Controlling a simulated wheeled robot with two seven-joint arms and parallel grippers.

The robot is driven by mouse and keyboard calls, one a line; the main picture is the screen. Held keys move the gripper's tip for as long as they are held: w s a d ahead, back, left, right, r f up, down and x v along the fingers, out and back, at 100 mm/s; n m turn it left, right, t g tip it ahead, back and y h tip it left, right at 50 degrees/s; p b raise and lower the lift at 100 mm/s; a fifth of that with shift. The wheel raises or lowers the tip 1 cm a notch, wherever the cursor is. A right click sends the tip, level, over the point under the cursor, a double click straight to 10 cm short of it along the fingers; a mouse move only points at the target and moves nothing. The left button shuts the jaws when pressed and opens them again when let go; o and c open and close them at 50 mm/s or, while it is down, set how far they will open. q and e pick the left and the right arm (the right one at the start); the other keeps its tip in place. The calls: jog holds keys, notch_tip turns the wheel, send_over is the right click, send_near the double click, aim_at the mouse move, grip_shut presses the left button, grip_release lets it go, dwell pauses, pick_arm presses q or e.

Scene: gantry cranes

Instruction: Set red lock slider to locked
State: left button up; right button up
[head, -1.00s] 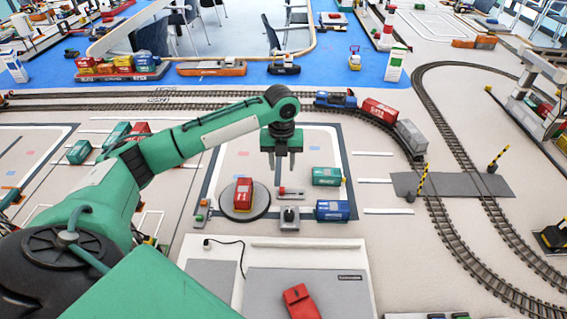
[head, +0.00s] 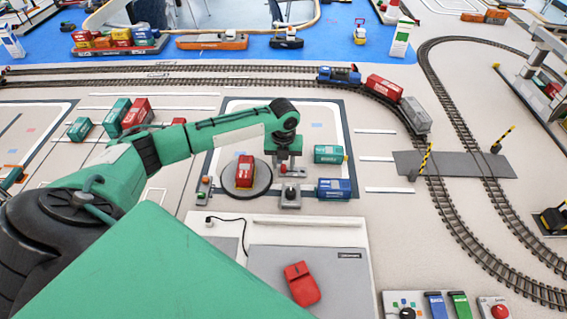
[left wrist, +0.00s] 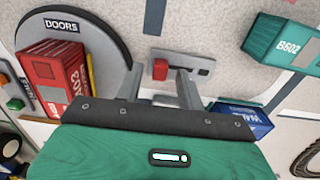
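The red lock slider (left wrist: 160,69) is a small red knob on a grey slotted plate (left wrist: 196,65). In the left wrist view it sits at the left part of the plate, with a dark slot to its right. My left gripper (left wrist: 160,75) is open, with one fingertip on each side of the knob; I cannot tell whether either touches it. In the head view the left gripper (head: 289,169) hangs down over the slider and largely hides it. My right gripper is not in view.
A round turntable (left wrist: 105,35) marked DOORS carries a red container (left wrist: 50,75), left of the slider. A teal container (head: 329,154) and a blue container (head: 334,189) stand to the right. A black-knobbed control (head: 290,193) sits just in front.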

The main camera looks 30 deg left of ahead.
pick_arm(q)
jog(key=shift+f, duration=0.55)
grip_shut()
